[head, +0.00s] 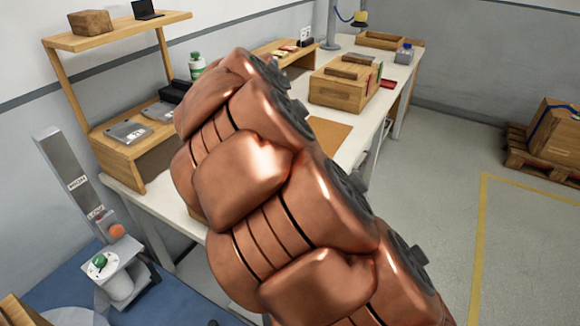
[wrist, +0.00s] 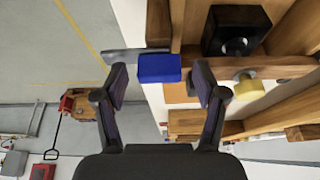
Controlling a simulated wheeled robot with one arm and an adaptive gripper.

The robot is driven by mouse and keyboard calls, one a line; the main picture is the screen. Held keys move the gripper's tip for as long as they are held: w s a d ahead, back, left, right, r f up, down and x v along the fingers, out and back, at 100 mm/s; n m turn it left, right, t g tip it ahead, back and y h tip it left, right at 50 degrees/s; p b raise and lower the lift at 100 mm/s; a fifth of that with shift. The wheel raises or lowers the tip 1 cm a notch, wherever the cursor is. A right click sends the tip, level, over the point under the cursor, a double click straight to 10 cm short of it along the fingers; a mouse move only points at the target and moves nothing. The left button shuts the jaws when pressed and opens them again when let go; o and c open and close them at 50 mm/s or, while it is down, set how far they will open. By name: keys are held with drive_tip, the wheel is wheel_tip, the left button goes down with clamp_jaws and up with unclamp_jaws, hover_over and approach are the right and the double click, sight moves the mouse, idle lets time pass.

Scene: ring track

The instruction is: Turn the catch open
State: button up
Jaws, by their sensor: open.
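In the wrist view, a blue block (wrist: 160,68) sits at a flat grey bar (wrist: 122,55) by a wooden frame; it looks like the catch's grip, though I cannot be sure. My gripper (wrist: 160,80) is open, one finger on each side of the blue block in the picture. Gaps show on both sides, and I cannot tell the depth between them. A black box with a round knob (wrist: 236,46) and a yellow knob (wrist: 247,86) are to the right. In the head view my copper-coloured arm hides my gripper and the blue block.
In the head view, a white workbench (head: 155,208) carries a wooden box (head: 343,88) and a wooden shelf unit (head: 140,28). A grey post with a lever (head: 65,165) stands at left. A crate on a pallet (head: 556,128) is at right. Open floor (head: 440,190) lies right of the bench.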

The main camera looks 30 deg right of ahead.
drive_tip(key=v, duration=1.2)
drive_tip(key=shift+w, duration=0.15)
drive_tip(key=s+a+f+n+g+y+p, duration=0.1)
drive_tip(key=s+a+f+n, duration=0.1)
drive_tip(key=s, duration=0.8)
drive_tip(key=s+a+f+n+g+y+p, duration=0.1)
drive_tip(key=s+f+n, duration=0.3)
drive_tip(key=s, duration=0.6)
drive_tip(key=s+a+f+n+g+y+p, duration=0.1)
drive_tip(key=s+n, duration=0.4)
drive_tip(key=s, duration=0.5)
wheel_tip(320, 180, down, 2)
drive_tip(key=shift+a+f+g+y+p, duration=0.15)
drive_tip(key=shift+a+g+y+p, duration=0.2)
drive_tip(key=shift+a+g, duration=0.5)
drive_tip(key=shift+s+a, duration=0.1)
drive_tip(key=shift+c, duration=0.4)
